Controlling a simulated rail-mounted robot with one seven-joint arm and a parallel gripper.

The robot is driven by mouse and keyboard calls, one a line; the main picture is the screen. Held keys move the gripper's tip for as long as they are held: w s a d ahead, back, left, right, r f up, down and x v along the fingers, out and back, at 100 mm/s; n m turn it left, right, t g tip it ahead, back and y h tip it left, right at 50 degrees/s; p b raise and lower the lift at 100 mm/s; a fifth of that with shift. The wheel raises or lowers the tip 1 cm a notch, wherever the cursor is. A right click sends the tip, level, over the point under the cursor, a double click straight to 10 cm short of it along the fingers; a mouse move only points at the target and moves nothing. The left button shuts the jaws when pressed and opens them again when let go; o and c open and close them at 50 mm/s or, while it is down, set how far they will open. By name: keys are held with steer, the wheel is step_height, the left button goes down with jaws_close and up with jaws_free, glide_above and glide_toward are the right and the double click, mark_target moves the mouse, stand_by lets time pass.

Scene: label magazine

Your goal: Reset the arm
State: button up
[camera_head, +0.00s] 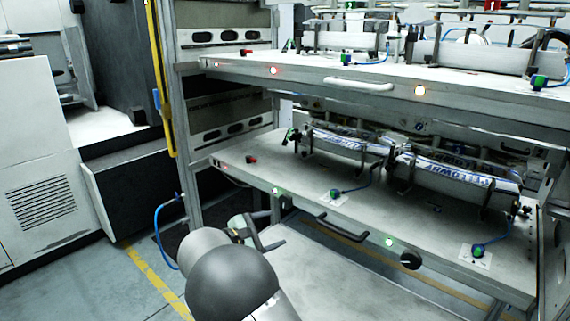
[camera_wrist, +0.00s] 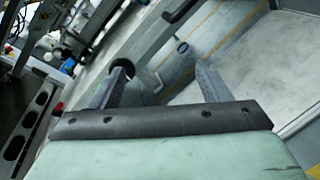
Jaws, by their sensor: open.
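My gripper (camera_head: 265,230) is in the lower middle of the head view, in front of and below the front edge of the lower shelf (camera_head: 300,190). Its two fingers stand apart. In the wrist view my gripper (camera_wrist: 164,75) also shows with its fingers spread and nothing between them. The dark arm link behind it is mine and hides part of the floor.
The rack has an upper shelf (camera_head: 385,82) and the lower shelf, each with a front handle and lit buttons. Label magazines (camera_head: 455,180) lie on the lower shelf. A yellow post (camera_head: 162,75) and a blue hose (camera_head: 157,232) are to the left.

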steer(key=s+d+r+m+g+y+p, duration=0.2)
steer(key=s+d+r+m+g+p, duration=0.4)
steer(key=d, duration=0.5)
steer(key=s+d+r+m+g+y+p, duration=0.1)
steer(key=s+d+r+m+g+p, duration=0.3)
steer(key=s+d, duration=0.5)
steer(key=s+d+r+m+y+p, duration=0.2)
steer(key=s+r+m+y+p, duration=0.2)
steer(key=s, duration=0.6)
steer(key=s+d+r+m+y+p, duration=0.1)
steer(key=s+r+m+y+p, duration=0.3)
steer(key=s, duration=0.7)
steer(key=shift+s+d+r+m+g+p, duration=0.2)
steer(key=shift+d+r+m+g+p, duration=0.15)
steer(key=shift+d+r+m+g, duration=0.05)
step_height(320, 180, down, 8)
steer(key=d+b, duration=0.1)
steer(key=b, duration=0.6)
steer(key=shift+d, duration=0.3)
